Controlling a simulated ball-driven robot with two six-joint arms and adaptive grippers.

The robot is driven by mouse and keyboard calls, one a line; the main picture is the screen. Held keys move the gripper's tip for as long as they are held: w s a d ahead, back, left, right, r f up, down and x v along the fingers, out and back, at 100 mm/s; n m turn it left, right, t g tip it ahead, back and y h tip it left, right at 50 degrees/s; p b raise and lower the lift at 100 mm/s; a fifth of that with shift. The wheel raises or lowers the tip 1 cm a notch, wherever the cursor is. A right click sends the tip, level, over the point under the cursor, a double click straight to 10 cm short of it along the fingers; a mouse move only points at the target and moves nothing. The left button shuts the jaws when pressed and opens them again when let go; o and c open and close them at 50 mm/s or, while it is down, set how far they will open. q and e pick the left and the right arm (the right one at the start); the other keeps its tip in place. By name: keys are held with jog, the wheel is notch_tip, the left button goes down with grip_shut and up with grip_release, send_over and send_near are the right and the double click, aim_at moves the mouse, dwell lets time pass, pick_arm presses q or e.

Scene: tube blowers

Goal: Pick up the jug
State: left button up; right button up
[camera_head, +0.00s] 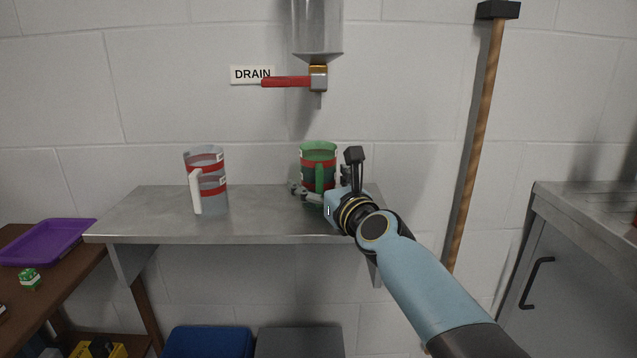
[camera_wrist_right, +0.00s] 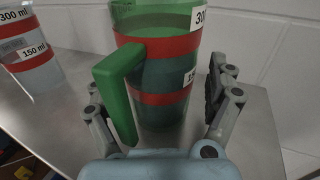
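A green see-through jug (camera_head: 318,153) with red bands and a green handle stands upright on the metal shelf (camera_head: 265,228), below the drain tap. Its handle (camera_wrist_right: 118,92) faces my right gripper in the wrist view. A clear jug (camera_head: 208,182) with red bands and a white handle stands farther left on the shelf; part of it shows in the wrist view (camera_wrist_right: 32,62). My right gripper (camera_wrist_right: 160,105) is open, with one finger on each side of the green jug. I cannot tell whether either finger touches it. My left gripper is out of view.
A tank with a red-handled tap (camera_head: 290,82) hangs above the green jug. A wooden pole (camera_head: 476,140) leans on the wall at the right, beside a metal cabinet (camera_head: 580,230). A purple tray (camera_head: 48,243) lies on a brown table at the left.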

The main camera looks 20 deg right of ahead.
aim_at(326, 160)
jog(key=c, duration=1.6)
jog(key=shift+r+p, duration=0.6)
jog(key=shift+r, duration=0.05)
jog(key=shift+c, duration=0.2)
notch_tip(326, 160, up, 4)
jog(key=p, duration=0.3)
jog(key=shift+p, duration=0.3)
jog(key=s+d+r+p, duration=0.6)
jog(key=s+d, duration=0.1)
jog(key=d, duration=0.3)
jog(key=s+f+b, duration=0.3)
jog(key=s+f, duration=0.1)
jog(key=f, duration=0.2)
jog(key=s+a+r+n+g+y+b, duration=0.2)
jog(key=s+a+r+y, duration=0.4)
jog(key=s, duration=0.6)
notch_tip(326, 160, up, 3)
jog(key=a+n+b, duration=0.1)
jog(key=a+n, duration=0.1)
jog(key=shift+s+a+y+b, duration=0.2)
jog(key=shift+a+y+b, duration=0.1)
jog(key=shift+a, duration=0.05)
